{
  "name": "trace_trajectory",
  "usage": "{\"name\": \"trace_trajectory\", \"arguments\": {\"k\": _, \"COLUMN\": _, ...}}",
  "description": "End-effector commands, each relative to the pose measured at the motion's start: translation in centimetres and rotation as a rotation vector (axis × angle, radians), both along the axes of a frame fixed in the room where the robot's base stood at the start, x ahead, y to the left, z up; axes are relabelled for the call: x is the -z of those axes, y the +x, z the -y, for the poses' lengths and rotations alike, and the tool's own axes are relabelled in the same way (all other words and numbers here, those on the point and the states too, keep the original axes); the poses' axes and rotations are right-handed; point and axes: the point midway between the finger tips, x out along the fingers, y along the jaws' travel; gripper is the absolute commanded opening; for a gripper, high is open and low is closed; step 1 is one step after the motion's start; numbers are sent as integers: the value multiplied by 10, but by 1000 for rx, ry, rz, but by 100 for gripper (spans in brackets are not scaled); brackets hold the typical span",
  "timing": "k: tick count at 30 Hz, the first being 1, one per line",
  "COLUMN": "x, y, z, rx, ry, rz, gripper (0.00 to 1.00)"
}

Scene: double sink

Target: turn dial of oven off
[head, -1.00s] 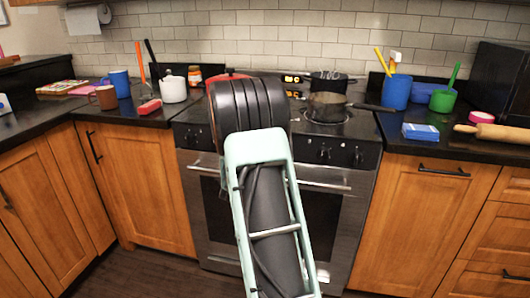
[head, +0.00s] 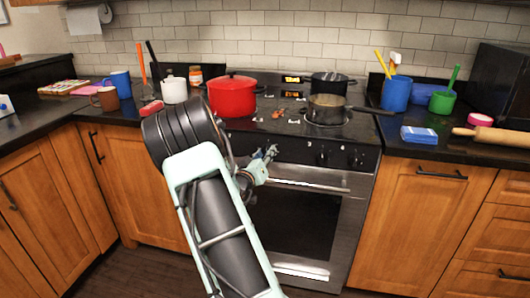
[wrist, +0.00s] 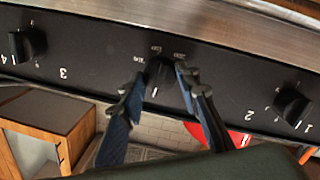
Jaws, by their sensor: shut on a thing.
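The oven (head: 290,215) stands in the middle, its black control panel running below the cooktop. My gripper (head: 272,153) is at the left part of that panel. In the wrist view the black oven dial (wrist: 157,76) sits mid-panel, with small white lettering around it and a white mark pointing down in the picture. My gripper's two fingers (wrist: 158,88) are on either side of this dial and shut on it. In the head view the gripped dial is hidden by my gripper.
Other dials sit left (wrist: 27,44) and right (wrist: 291,104) of the fingers in the wrist view. A red pot (head: 232,95) and a pan (head: 327,108) with a long handle stand on the cooktop. The oven door handle (head: 312,186) juts out below the panel.

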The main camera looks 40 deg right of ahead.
Motion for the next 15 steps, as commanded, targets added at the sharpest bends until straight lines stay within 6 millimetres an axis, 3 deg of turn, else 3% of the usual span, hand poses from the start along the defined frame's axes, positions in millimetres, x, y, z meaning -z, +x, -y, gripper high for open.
{"name": "trace_trajectory", "arguments": {"k": 15, "x": 0, "y": 0, "z": 0, "rx": 0, "ry": -87, "rz": -100, "gripper": 6}}
